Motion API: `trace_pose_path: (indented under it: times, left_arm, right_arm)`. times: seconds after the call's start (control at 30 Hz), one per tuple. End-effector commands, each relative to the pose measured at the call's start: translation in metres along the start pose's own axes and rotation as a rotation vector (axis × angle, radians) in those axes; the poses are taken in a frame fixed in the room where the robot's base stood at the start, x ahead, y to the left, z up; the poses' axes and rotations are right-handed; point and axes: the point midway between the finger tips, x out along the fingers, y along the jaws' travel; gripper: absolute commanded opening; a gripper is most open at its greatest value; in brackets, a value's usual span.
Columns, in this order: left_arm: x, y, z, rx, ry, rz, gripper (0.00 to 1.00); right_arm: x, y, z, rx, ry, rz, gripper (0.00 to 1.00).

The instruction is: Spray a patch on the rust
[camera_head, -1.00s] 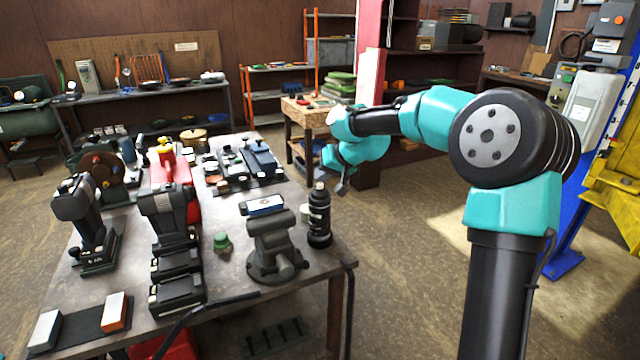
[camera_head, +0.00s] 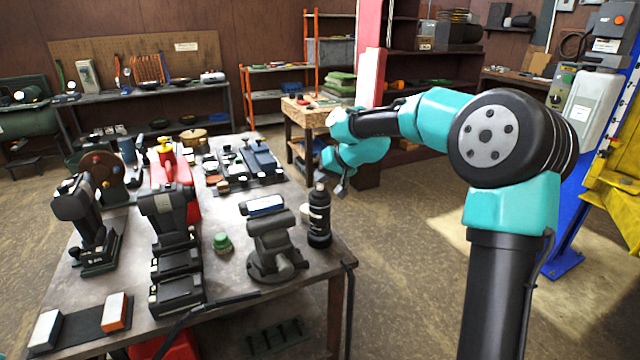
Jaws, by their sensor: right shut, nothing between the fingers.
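A black spray can (camera_head: 319,216) stands upright near the right edge of the workbench (camera_head: 225,268), beside the grey vise. My right gripper (camera_head: 341,187) hangs from the teal and black arm, beyond and slightly to the right of the can's top. It is small in the view and looks shut and empty, apart from the can. I cannot make out a rust spot. My left gripper is not in view.
The grey vise (camera_head: 272,245) stands just left of the can. Drills (camera_head: 166,215), a green button-like knob (camera_head: 222,243) and sharpening stones (camera_head: 117,312) crowd the bench. A yellow and blue lift (camera_head: 612,190) is at the right. The floor between is clear.

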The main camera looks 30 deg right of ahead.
Motion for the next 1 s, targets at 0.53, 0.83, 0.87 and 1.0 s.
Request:
trace_pose_path:
  times: [0.53,0.83,0.87,1.0]
  left_arm:
    - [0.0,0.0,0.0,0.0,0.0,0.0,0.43]
    - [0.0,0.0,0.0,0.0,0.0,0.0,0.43]
    - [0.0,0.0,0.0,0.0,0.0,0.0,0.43]
    - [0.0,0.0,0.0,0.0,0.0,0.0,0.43]
  right_arm:
    - [-0.006,-0.004,-0.005,-0.002,0.002,0.0,0.0]
    - [-0.022,-0.016,-0.017,-0.002,0.003,0.0,0.0]
    - [-0.024,-0.017,-0.018,-0.002,0.003,0.0,0.0]
    - [-0.031,-0.023,-0.023,-0.002,0.003,-0.001,0.0]
